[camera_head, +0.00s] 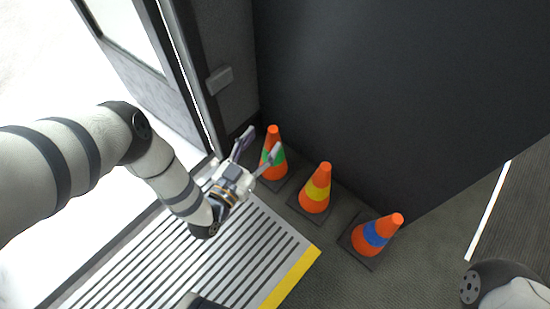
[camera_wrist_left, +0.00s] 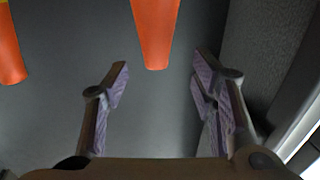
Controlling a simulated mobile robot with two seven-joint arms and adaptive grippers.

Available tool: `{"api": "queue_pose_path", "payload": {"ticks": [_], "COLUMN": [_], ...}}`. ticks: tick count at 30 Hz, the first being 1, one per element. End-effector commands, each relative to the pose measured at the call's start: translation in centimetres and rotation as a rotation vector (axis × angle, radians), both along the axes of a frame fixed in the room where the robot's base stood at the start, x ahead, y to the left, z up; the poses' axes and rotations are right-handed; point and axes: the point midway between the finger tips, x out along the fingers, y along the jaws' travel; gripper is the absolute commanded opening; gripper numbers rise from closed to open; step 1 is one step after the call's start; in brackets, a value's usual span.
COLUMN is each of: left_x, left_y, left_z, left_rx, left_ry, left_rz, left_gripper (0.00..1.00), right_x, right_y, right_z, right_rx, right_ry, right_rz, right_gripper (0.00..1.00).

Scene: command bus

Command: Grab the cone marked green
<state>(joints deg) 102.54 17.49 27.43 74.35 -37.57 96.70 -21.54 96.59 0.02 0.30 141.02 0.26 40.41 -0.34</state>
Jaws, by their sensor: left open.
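The orange cone with the green band (camera_head: 273,172) stands upright on its dark square base near the dark wall, leftmost of three cones in the head view. My left gripper (camera_head: 259,149) is open and empty, its fingers spread beside this cone on its left side. One finger overlaps the cone's green band in the picture. In the left wrist view, an orange cone (camera_wrist_left: 155,35), by its place the green one, shows its tip between and just beyond the open fingertips of my left gripper (camera_wrist_left: 160,65). Its band is out of that frame. My right gripper is not seen.
The yellow-banded cone (camera_head: 315,191) stands to the right of the green one, and also shows in the left wrist view (camera_wrist_left: 8,50). The blue-banded cone (camera_head: 374,234) is farther right. A dark wall (camera_head: 390,90) rises behind them. A ribbed step (camera_head: 225,265) with a yellow edge lies in front.

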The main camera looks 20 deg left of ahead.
Motion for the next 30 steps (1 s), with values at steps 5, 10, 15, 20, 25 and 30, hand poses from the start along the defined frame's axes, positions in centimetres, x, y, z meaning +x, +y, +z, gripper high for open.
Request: {"api": "queue_pose_path", "payload": {"ticks": [5, 10, 15, 20, 25, 30], "left_x": [3.4, 5.0, 5.0, 5.0, 4.9, 5.0], "left_y": [-1.0, -1.2, -1.2, -1.2, -1.2, -1.3], "left_z": [-0.1, 0.0, 0.0, 0.0, 0.0, 0.0], "left_rx": [-0.002, 0.0, -0.001, -0.001, -0.001, -0.001], "left_ry": [-0.005, -0.001, 0.0, 0.0, 0.001, 0.0], "left_rz": [0.001, 0.0, 0.0, 0.0, 0.0, 0.0], "left_gripper": [0.52, 0.52, 0.52, 0.18, 0.0, 0.0], "right_x": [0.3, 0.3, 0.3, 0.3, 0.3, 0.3], "right_y": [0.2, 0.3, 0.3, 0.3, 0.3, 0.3], "right_z": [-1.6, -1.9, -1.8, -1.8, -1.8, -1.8], "right_rx": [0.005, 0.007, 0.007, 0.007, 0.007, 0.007], "right_ry": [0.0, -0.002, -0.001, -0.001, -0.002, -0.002], "right_rz": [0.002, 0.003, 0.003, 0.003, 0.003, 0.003], "right_gripper": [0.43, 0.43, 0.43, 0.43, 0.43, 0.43]}}
